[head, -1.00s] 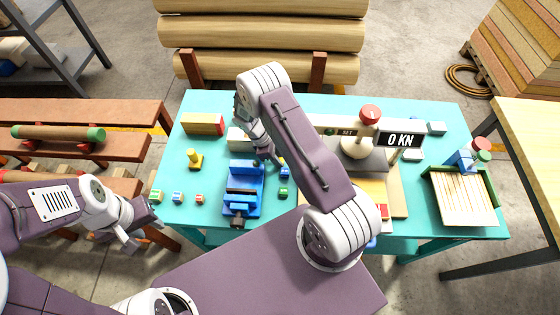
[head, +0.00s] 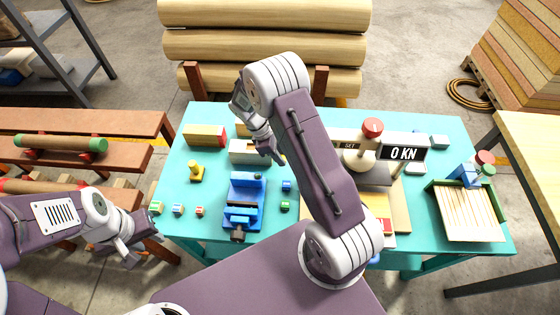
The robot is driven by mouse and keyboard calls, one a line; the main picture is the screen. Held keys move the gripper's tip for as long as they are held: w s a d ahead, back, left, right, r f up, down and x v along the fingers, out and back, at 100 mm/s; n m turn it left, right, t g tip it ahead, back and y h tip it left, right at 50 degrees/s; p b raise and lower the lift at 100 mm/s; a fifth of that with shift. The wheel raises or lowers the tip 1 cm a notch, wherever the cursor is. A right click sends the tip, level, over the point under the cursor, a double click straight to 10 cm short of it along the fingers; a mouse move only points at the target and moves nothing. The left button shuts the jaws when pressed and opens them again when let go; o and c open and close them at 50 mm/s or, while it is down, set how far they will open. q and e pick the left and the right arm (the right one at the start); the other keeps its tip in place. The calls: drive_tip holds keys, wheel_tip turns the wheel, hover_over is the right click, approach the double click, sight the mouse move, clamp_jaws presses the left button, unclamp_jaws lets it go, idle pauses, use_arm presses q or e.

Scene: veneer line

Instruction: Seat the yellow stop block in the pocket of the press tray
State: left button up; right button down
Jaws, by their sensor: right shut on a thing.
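My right gripper (head: 272,153) is above the turquoise table, just behind the blue vise. It is shut on a small yellow piece (head: 282,159), which looks like the yellow stop block; the gripper hides most of it. The press (head: 358,158), with a red knob and a "0 KN" display, stands at the right of my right arm. A tan wooden part (head: 399,212) lies at its base; my arm covers much of it, and I cannot make out the tray's pocket. My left gripper (head: 142,240) is open and empty, off the table's left edge.
A yellow knobbed piece (head: 196,172) and a red-ended wooden block (head: 205,136) stand left. A green-edged tray of sticks (head: 466,211) is at right.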

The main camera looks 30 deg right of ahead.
drive_tip(key=shift+w+d+r, duration=0.1)
drive_tip(key=shift+r, duration=0.05)
drive_tip(key=r+m, duration=0.1)
drive_tip(key=a+r+m, duration=0.1)
drive_tip(key=r, duration=0.1)
drive_tip(key=shift+s+a+m+g+y, duration=0.1)
drive_tip(key=shift+s+m+g+y, duration=0.1)
drive_tip(key=shift+m+g+y, duration=0.15)
drive_tip(key=s+a+r+m+g+y, duration=0.1)
drive_tip(key=s+a+r+m+y, duration=0.1)
drive_tip(key=m, duration=0.7)
drive_tip(key=s+a+y, duration=0.1)
drive_tip(key=s+a, duration=0.1)
drive_tip(key=a, duration=0.1)
drive_tip(key=shift+s+a+r, duration=0.15)
drive_tip(key=shift+s+r, duration=0.15)
drive_tip(key=shift+r, duration=0.05)
drive_tip(key=shift+w+g, duration=0.15)
drive_tip(key=shift+g, duration=0.1)
